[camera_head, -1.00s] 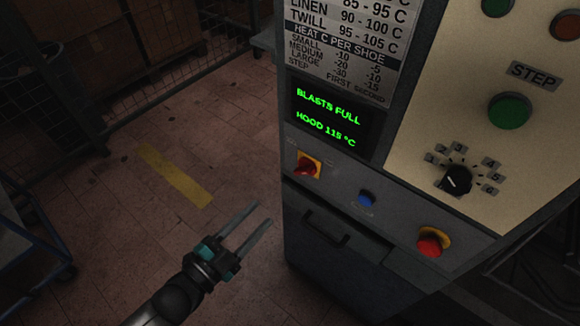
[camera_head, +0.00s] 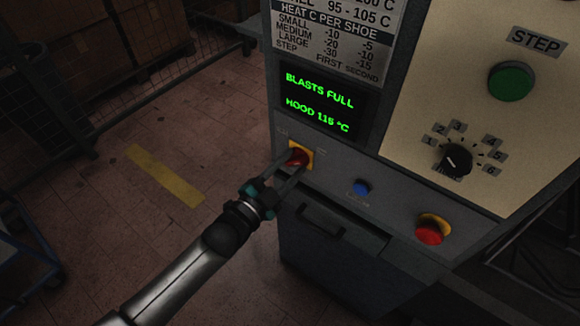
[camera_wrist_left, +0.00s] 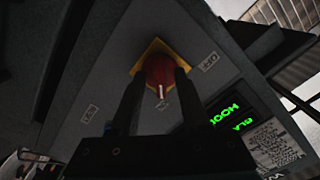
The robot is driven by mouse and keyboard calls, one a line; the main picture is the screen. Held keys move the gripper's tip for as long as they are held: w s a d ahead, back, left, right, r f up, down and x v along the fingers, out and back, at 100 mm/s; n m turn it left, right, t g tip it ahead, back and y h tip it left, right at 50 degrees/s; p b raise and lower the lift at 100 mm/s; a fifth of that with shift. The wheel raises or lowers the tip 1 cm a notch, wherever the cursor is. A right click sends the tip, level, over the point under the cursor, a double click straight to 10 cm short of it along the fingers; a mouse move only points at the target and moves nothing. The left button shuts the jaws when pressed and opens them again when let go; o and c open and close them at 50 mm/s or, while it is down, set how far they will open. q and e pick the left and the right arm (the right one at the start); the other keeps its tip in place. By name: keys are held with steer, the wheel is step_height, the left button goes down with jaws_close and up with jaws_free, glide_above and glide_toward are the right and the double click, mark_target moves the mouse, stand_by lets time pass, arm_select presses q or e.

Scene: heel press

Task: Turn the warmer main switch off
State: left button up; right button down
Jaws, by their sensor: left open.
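The main switch is a red rotary knob (camera_head: 298,157) on a yellow square plate on the machine's lower front strip. My left gripper (camera_head: 290,165) is at the knob, its two fingers open and reaching toward it, partly covering it. In the left wrist view the red knob (camera_wrist_left: 158,72) shows between and beyond the open fingertips (camera_wrist_left: 158,78), with a white mark on its edge and labels on both sides of the plate. I cannot tell whether the fingers touch it. My right gripper is not in view.
A green-lit display (camera_head: 319,103) sits above the switch and reads "BLASTS FULL, HOOD 115 °C". A blue button (camera_head: 361,188) and a red mushroom button (camera_head: 430,232) are to the right. A drawer-like handle (camera_head: 320,221) lies below.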

arm_select(q)
steer(key=shift+c, duration=0.3)
jaws_close()
stand_by(0.3)
